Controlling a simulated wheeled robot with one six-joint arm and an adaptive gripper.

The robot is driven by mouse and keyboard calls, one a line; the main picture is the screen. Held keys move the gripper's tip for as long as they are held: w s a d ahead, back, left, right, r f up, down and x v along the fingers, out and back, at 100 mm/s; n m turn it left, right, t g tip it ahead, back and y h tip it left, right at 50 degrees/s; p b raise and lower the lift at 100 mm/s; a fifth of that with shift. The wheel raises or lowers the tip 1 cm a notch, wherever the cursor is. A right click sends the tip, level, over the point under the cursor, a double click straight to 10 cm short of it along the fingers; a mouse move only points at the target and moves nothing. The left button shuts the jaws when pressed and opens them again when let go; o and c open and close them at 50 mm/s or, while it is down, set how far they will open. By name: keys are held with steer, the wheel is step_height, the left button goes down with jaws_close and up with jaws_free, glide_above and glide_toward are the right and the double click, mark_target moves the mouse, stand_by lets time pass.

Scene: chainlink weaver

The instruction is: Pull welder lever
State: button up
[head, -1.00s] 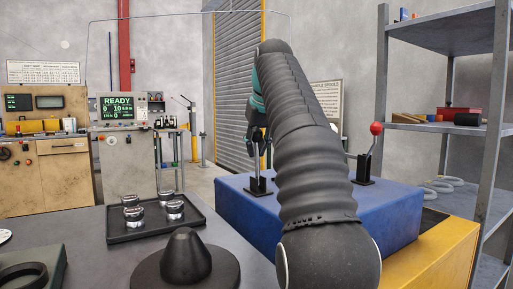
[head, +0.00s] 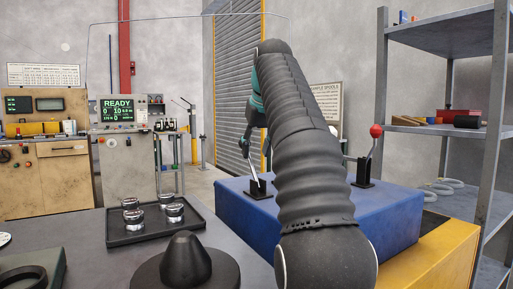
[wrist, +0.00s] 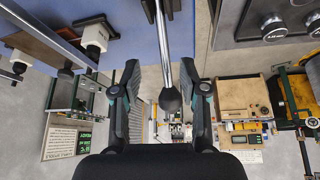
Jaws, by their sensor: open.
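A lever with a bright metal rod (head: 253,172) stands on a black base on the blue block (head: 225,207) and leans to the left. In the wrist view its rod (wrist: 162,45) and black ball knob (wrist: 170,99) lie between the spread fingers of my gripper (wrist: 159,68), with gaps on both sides. In the head view my gripper (head: 246,142) is at the lever's upper end, partly hidden by my arm. A second lever with a red knob (head: 376,131) stands farther right on the block. I cannot tell by any label which is the welder lever.
A black tray (head: 118,238) with several round metal parts and a black cone (head: 186,258) are on the dark table at left. A grey shelf rack (head: 488,150) stands at right. A yellow surface (head: 440,255) adjoins the blue block.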

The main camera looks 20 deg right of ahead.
steer(key=s+a+r, duration=0.1)
steer(key=s+r, duration=0.1)
steer(key=s, duration=1.1)
steer(key=shift+s+a+r, duration=0.25)
steer(key=shift+a+r, duration=0.05)
steer(key=shift+r, duration=0.05)
stand_by(0.5)
stand_by(0.5)
